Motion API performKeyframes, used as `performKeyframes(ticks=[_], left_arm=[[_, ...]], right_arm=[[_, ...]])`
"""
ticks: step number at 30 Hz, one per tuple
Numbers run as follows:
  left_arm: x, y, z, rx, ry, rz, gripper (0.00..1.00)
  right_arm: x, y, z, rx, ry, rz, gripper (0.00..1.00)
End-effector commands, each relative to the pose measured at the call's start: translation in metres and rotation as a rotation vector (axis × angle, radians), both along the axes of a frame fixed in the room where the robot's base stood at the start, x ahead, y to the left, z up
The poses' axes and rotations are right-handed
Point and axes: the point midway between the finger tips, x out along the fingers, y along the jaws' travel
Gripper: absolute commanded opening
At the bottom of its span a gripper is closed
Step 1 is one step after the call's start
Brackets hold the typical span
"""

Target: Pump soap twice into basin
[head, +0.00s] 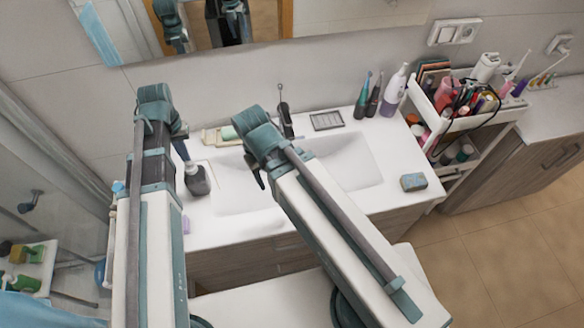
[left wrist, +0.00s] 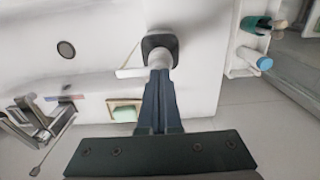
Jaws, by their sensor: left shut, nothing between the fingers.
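The soap dispenser (head: 197,181) is a dark bottle standing on the white counter left of the basin. In the left wrist view its dark body (left wrist: 160,41) is seen from above, with a pale pump head and spout (left wrist: 130,73) pointing left. My left gripper (head: 182,155) is shut and empty, its tips at the pump head in the left wrist view (left wrist: 159,73); whether they touch it I cannot tell. The white basin (head: 350,165) is right of the dispenser, its drain (left wrist: 66,50) showing in the left wrist view. My right gripper (head: 256,176) hangs over the basin, its fingers mostly hidden.
A dark faucet (head: 285,121) stands behind the basin. A soap dish (head: 211,136) is at the back left. Several bottles and brushes (head: 373,100) stand at the back right. A blue-grey sponge (head: 413,182) lies at the right. A full cart (head: 470,122) stands beyond.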

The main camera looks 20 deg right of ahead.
Motion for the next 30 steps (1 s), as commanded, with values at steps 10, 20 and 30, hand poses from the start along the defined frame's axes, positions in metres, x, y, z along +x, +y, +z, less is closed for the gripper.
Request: performKeyframes(ticks=[10,20,30], left_arm=[[0.000,0.000,-0.006,0.000,0.000,0.000,0.00],[0.000,0.000,0.005,0.000,0.000,0.000,0.00],[0.000,0.000,0.022,0.000,0.000,0.000,0.00]], right_arm=[[0.000,0.000,-0.006,0.000,0.000,0.002,0.53],[0.000,0.000,0.005,0.000,0.000,0.001,0.53],[0.000,0.000,0.023,0.000,0.000,0.001,0.53]])
